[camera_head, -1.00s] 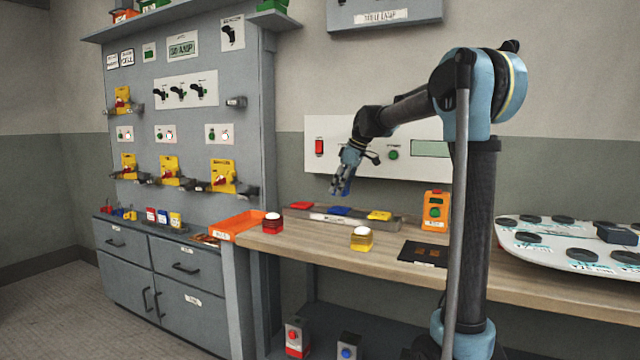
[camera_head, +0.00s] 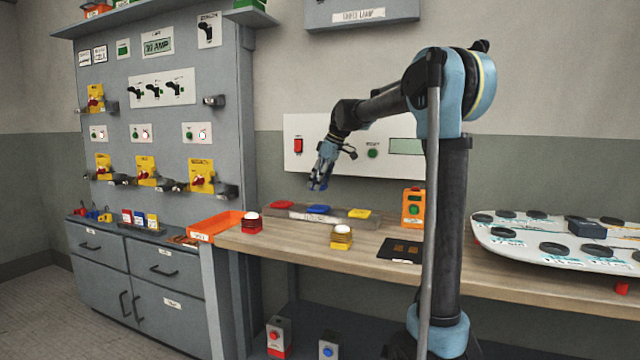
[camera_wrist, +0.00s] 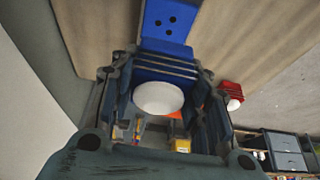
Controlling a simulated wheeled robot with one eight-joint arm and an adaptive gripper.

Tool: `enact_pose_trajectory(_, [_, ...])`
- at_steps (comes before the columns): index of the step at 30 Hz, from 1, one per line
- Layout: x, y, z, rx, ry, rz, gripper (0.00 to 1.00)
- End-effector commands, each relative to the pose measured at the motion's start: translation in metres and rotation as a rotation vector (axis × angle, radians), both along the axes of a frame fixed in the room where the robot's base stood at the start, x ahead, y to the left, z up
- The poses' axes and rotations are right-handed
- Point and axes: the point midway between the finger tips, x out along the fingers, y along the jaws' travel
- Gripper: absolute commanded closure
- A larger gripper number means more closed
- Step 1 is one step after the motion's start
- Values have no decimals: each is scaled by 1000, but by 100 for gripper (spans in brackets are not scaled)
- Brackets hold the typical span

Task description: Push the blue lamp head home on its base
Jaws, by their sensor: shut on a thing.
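My gripper (camera_head: 320,182) is shut on the blue lamp head (camera_wrist: 165,68), a ribbed blue part with a white dome (camera_wrist: 158,98) that shows between the fingers in the wrist view. In the head view the lamp head is small and mostly covered by the fingers. The blue base (camera_head: 318,209) sits in a grey rack (camera_head: 300,214) at the back of the bench, between a red and a yellow one. It also shows in the wrist view (camera_wrist: 166,22) with three dark holes. In the head view the gripper is above the blue base with a visible gap.
A red lamp (camera_head: 252,222) and a yellow lamp (camera_head: 341,238) with white domes stand in front of the rack. An orange tray (camera_head: 214,226) is left, an orange box (camera_head: 413,208) right. A wall panel (camera_head: 296,165) is close behind the gripper. A dark mat (camera_head: 402,251) lies front right.

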Motion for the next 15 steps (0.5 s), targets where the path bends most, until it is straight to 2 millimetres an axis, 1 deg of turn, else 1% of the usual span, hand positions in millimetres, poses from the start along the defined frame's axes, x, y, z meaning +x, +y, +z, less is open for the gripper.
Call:
enact_pose_trajectory(5, [0, 0, -10, 0, 0, 0, 78])
enact_pose_trajectory(15, [0, 0, -37, 0, 0, 1, 78])
